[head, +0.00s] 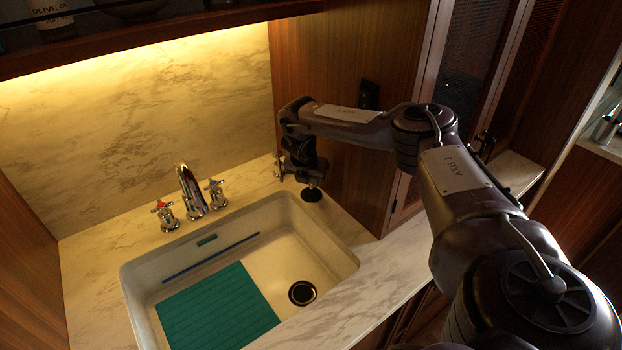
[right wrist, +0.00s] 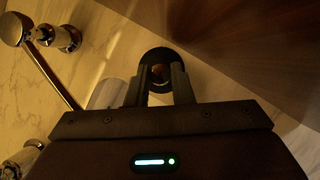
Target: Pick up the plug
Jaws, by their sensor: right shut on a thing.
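The plug (head: 312,195) is a small dark round disc at the back right corner of the sink, over the marble counter. My right gripper (head: 311,184) points down at it and is shut on its upper part. In the right wrist view the plug (right wrist: 158,53) shows as a black disc beyond the two fingertips (right wrist: 160,74), with a brownish middle part between them. I cannot tell whether the disc touches the counter or hangs just above it. My left gripper is not in view.
The white sink (head: 330,235) has a dark drain (head: 302,293), a teal mat (head: 220,308) and a blue strip (head: 212,258). A chrome faucet (head: 190,190) with two cross handles stands behind it. A wooden panel (head: 335,60) rises close beside my right gripper.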

